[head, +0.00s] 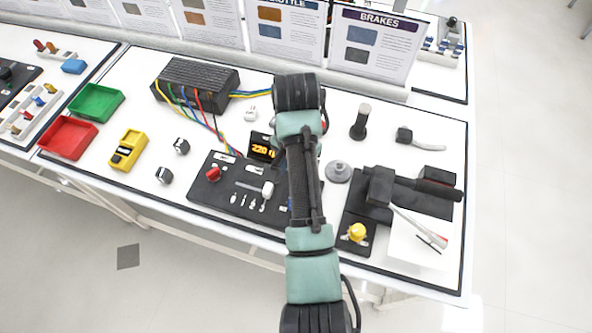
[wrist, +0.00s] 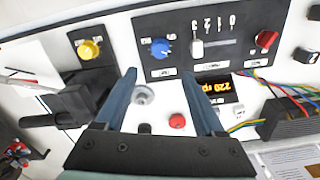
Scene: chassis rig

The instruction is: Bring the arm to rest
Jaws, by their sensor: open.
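My arm reaches out over the white bench (head: 130,75) in the head view, and its dark links cover part of the rig; the fingertips are hidden there. In the wrist view my gripper (wrist: 163,78) has its two fingers apart with nothing between them. They hang over the area beside the black control panel (wrist: 183,22). The panel carries a blue knob (wrist: 160,48), a white slider handle (wrist: 197,48) and a red knob (wrist: 266,39). An orange display (wrist: 219,89) reads about 220. The red knob (head: 213,174) also shows in the head view.
A black lever unit (head: 428,192) and yellow knob (head: 357,232) lie right of my arm. A grey disc (head: 338,172) and black post (head: 360,121) stand close to it. A finned black box (head: 197,78) with wires, red tray (head: 68,137) and green tray (head: 96,102) are left.

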